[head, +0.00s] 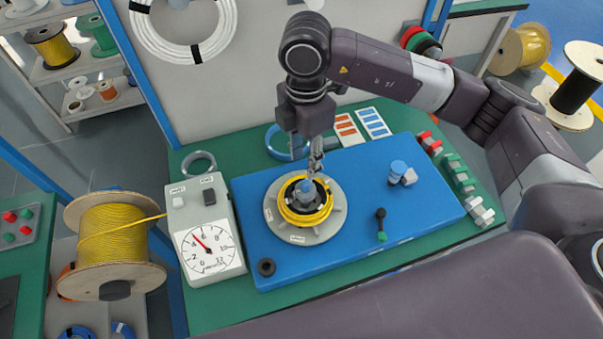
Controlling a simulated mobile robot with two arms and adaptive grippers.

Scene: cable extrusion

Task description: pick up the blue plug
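A small blue plug-like piece (306,186) sits in the middle of a round grey fixture (330,222), inside a ring of yellow cable (299,217). I cannot tell which of the two is the named plug. My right gripper (317,168) points down just above the back edge of the yellow ring, close to the central blue piece. Its fingers look narrow and are too small to tell open from shut. My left gripper is out of view.
The blue board (430,205) lies on a green table. A gauge box (208,235) and a yellow cable spool (112,245) stand to the left. Small coloured blocks (455,172) line the right edge.

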